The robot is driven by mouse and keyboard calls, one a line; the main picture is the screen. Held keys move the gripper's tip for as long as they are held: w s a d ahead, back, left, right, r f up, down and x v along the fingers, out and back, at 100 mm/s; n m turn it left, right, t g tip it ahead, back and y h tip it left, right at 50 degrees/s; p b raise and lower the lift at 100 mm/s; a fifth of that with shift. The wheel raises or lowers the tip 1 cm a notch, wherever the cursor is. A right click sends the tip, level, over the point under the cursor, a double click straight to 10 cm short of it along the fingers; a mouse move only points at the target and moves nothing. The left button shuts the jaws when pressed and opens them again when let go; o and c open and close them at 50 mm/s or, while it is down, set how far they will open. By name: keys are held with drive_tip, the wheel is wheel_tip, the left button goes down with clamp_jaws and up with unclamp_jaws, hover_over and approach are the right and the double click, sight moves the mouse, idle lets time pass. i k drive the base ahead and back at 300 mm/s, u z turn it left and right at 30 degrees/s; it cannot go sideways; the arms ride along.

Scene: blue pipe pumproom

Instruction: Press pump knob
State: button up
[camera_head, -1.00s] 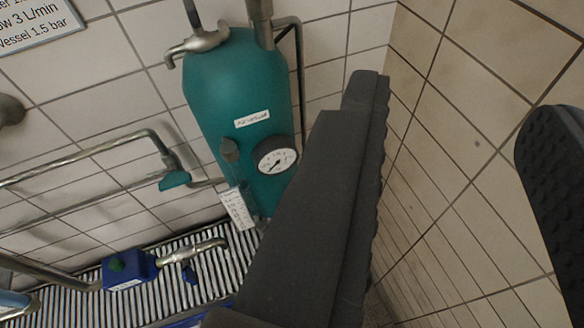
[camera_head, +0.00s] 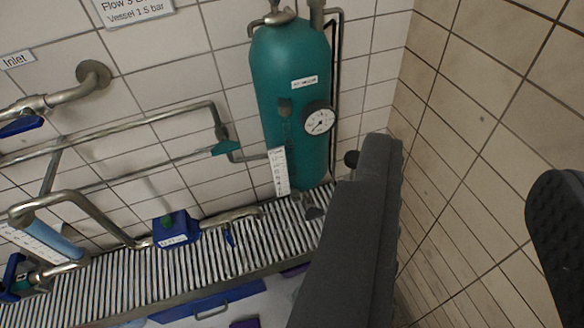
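The blue pump box (camera_head: 176,230) sits on the slatted grating at lower left, joined to pipes on both sides. My gripper (camera_head: 465,185) fills the right half: one dark finger stands at centre right and the other at the right edge. The fingers are wide apart with only tiled wall visible between them. The gripper is to the right of the pump, and nothing touches the knob.
A green pressure vessel (camera_head: 285,95) with a round gauge (camera_head: 318,120) stands behind the grating (camera_head: 255,245). Pipes (camera_head: 110,120) run along the left wall. A blue drawer-like panel with a handle (camera_head: 210,310) is below. A tiled side wall (camera_head: 470,120) is at right.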

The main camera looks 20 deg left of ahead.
sight(352, 158)
drive_tip(key=k, duration=0.85)
drive_tip(key=u, duration=0.3)
drive_tip(key=i, duration=1)
drive_tip(key=z, duration=0.05)
drive_tip(key=k, duration=0.65)
drive_tip(key=z, duration=0.2)
drive_tip(key=i, duration=1.1)
drive_tip(key=u, duration=0.55)
